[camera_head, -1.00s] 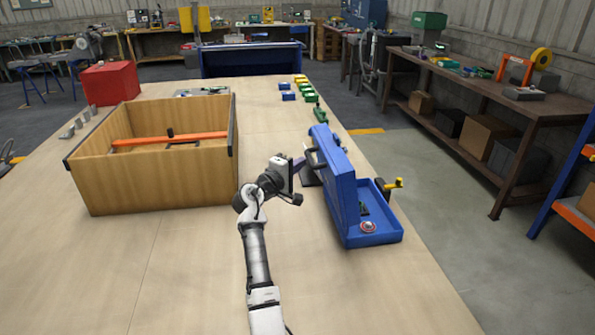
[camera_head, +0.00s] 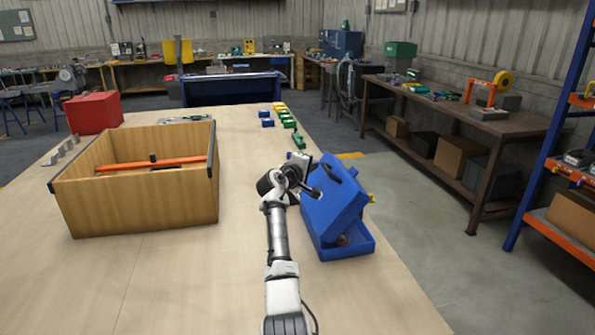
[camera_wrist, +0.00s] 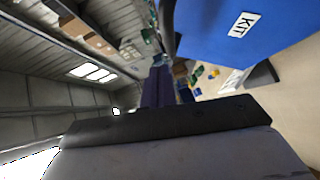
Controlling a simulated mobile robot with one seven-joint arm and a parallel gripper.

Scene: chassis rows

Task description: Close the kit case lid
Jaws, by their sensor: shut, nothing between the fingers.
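The blue kit case (camera_head: 345,248) stands near the table's right edge, its base flat on the tabletop. Its lid (camera_head: 333,213) is partly lowered, tilted over the base with a gap at the near right side. A small part of the contents shows through this gap. The lid's dark handle (camera_head: 334,172) is at its upper edge. The lid's outer face (camera_wrist: 215,30) with a KIT label fills the upper right of the wrist view. My gripper (camera_head: 305,174) is shut and empty, close against the lid's upper left; I cannot tell whether it touches.
A large wooden box (camera_head: 150,208) with an orange bar inside stands at left. A red box (camera_head: 93,113) is behind it. The table between the wooden box and my arm is clear.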

